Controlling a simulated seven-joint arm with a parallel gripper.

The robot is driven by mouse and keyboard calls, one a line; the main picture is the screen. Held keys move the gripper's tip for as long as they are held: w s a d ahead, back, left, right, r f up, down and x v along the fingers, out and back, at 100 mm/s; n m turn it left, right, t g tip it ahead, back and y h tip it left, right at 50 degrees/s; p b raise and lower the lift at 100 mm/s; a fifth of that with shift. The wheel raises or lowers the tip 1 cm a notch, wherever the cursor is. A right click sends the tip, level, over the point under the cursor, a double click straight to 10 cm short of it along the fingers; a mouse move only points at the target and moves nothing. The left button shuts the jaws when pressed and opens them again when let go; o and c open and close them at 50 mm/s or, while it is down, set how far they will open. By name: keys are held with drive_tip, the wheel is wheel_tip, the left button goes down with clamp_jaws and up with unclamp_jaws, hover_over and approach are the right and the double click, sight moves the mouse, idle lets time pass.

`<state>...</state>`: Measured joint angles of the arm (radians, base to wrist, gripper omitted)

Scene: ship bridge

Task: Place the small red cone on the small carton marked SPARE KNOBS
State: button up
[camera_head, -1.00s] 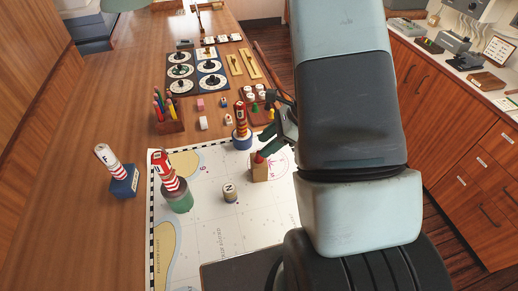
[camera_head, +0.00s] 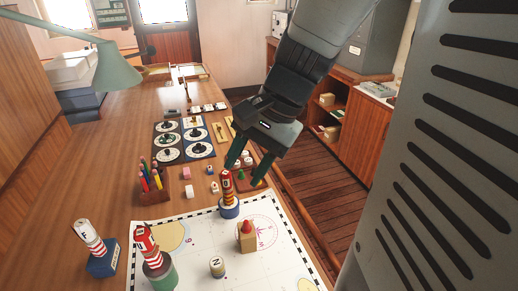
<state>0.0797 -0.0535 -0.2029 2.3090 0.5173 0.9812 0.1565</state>
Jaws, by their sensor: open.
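The small red cone (camera_head: 246,226) stands upright on top of a small tan carton (camera_head: 248,241) on the chart. Any lettering on the carton is too small to read. My gripper (camera_head: 243,176) is open and empty. In the picture it is above and beyond the cone and carton, apart from both, with its fingers pointing down.
On the chart (camera_head: 205,240) stand a striped tower on a blue base (camera_head: 228,200), another on a green base (camera_head: 150,250) and a marker N (camera_head: 217,267). Tower F (camera_head: 90,240) is at left. A pencil holder (camera_head: 154,192) and dial boards (camera_head: 182,140) lie beyond.

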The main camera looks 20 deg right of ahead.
drive_tip(key=s+r+n+t+h, duration=0.4)
drive_tip(key=s+r+n, duration=0.4)
drive_tip(key=s+n, duration=0.1)
drive_tip(key=shift+s+a+r+t+h, duration=0.15)
drive_tip(key=shift+s+r+t+h, duration=0.15)
drive_tip(key=shift+s+r+h, duration=0.1)
idle(0.6)
